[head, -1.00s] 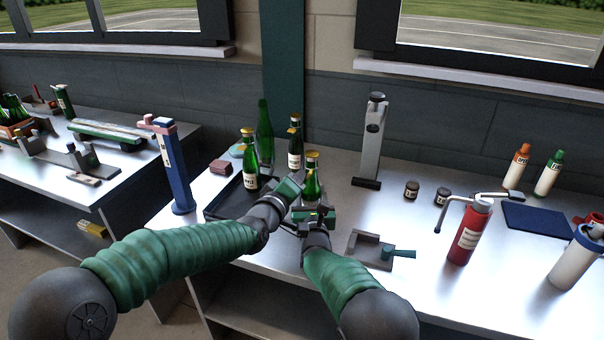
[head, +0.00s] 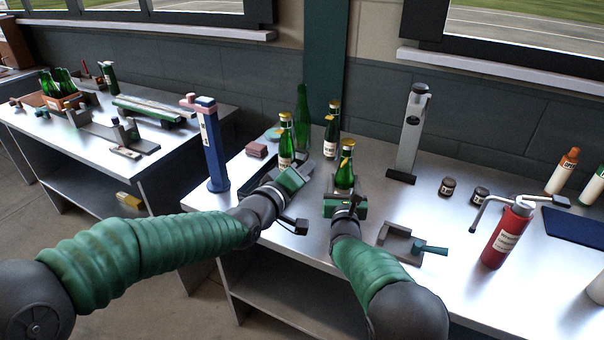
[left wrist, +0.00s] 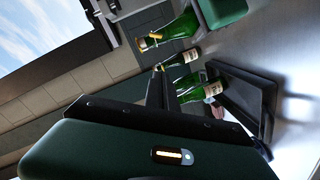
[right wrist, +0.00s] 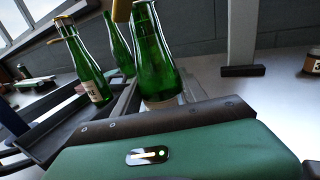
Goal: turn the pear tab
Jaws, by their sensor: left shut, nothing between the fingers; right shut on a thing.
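My right gripper (head: 345,206) is shut on a green bottle (head: 344,178), which stands upright above the bench front. In the right wrist view the same bottle (right wrist: 156,65) rises beyond the gripper. A gold piece (head: 347,145) sits at its top and sticks out to one side; it also shows in the right wrist view (right wrist: 122,10) and in the left wrist view (left wrist: 150,41). I cannot tell if it is pear-shaped. My left gripper (head: 300,174) is shut and empty, left of the bottle and apart from it. The left fingertips are hard to make out.
Two gold-topped bottles (head: 286,145) (head: 332,135) and a plain green bottle (head: 303,110) stand behind, near a dark tray (head: 245,183). A grey stand (head: 409,135), small jars (head: 447,187), a grey fixture (head: 396,240) and a red cylinder (head: 507,235) are to the right.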

